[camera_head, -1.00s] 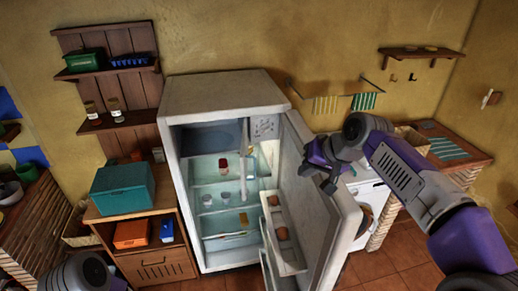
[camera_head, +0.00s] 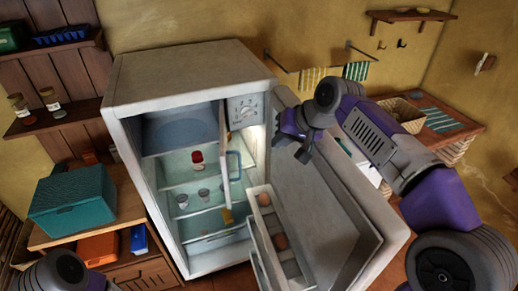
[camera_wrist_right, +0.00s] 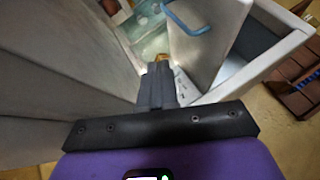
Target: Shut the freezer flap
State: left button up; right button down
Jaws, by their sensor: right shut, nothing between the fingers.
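The fridge (camera_head: 185,75) stands with its big door (camera_head: 325,205) swung wide open to the right. The freezer flap (camera_head: 233,160) stands open, jutting out from the upper compartment (camera_head: 180,130) and seen nearly edge-on. My right gripper (camera_head: 303,154) is shut and empty, right of the flap and in front of the open door in the picture. In the right wrist view my shut fingers (camera_wrist_right: 157,78) point toward the flap (camera_wrist_right: 208,50), with the blue handle (camera_wrist_right: 190,22) beyond. My left gripper is out of view.
The door's shelf bin (camera_head: 275,235) holds brown eggs, below my right gripper. Jars and cups stand on the fridge shelves (camera_head: 195,175). A teal box (camera_head: 75,200) sits on a wooden cabinet at left. A towel rail (camera_head: 320,62) and a counter (camera_head: 450,125) are at right.

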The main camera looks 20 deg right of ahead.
jog(key=w+a+f, duration=0.6)
jog(key=f, duration=0.1)
jog(key=shift+a+f, duration=0.15)
jog(key=shift+a, duration=0.1)
dwell(0.3)
